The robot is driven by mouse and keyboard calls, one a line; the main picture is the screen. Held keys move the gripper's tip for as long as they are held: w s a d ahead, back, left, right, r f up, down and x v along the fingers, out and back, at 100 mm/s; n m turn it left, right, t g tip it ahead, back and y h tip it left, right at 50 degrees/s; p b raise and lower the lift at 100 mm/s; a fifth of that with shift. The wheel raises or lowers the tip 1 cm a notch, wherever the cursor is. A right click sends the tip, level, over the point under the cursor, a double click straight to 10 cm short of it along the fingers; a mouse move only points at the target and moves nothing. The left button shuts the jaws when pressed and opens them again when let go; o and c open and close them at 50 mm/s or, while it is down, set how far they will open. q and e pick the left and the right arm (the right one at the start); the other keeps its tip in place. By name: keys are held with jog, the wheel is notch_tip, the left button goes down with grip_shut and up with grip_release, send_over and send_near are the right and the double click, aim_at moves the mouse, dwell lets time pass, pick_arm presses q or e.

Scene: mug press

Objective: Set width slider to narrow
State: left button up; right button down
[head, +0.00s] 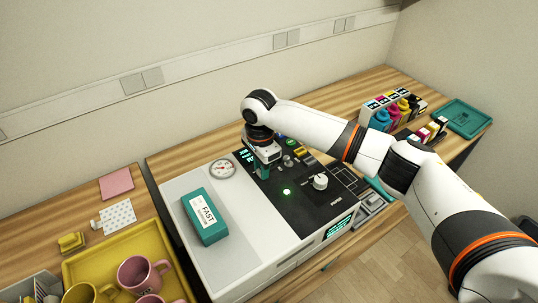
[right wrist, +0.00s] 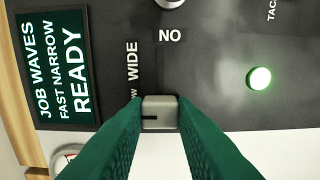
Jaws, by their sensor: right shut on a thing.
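The width slider's grey knob (right wrist: 160,108) sits on the black control panel in the right wrist view, with a dark mark on its face. The two green fingers of my right gripper (right wrist: 160,120) are shut on it from both sides. The knob is beside a label ending in "OW", mostly hidden by the left finger, and below "WIDE" (right wrist: 132,60). The display (right wrist: 61,66) reads "JOB WAVES", "FAST NARROW", "READY". In the head view, my right gripper (head: 262,172) points down at the panel and hides the slider. My left gripper is not in view.
The press (head: 232,258) carries a teal "FAST" box (head: 205,216), a round gauge (head: 222,169), a white knob (head: 320,182) and a lit green button (head: 286,192). A yellow tray (head: 90,262) with mugs is left. Ink bottles (head: 381,120) and a teal tray (head: 464,118) are right.

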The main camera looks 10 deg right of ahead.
jog(key=shift+s+a, duration=0.1)
jog(key=shift+a, duration=0.05)
jog(key=c, duration=1.2)
grip_release()
jog(key=shift+a, duration=0.1)
jog(key=shift+r, duration=0.5)
notch_tip(320, 180, up, 11)
jog(key=b, duration=0.1)
jog(key=shift+b, duration=0.35)
jog(key=shift+f, duration=0.1)
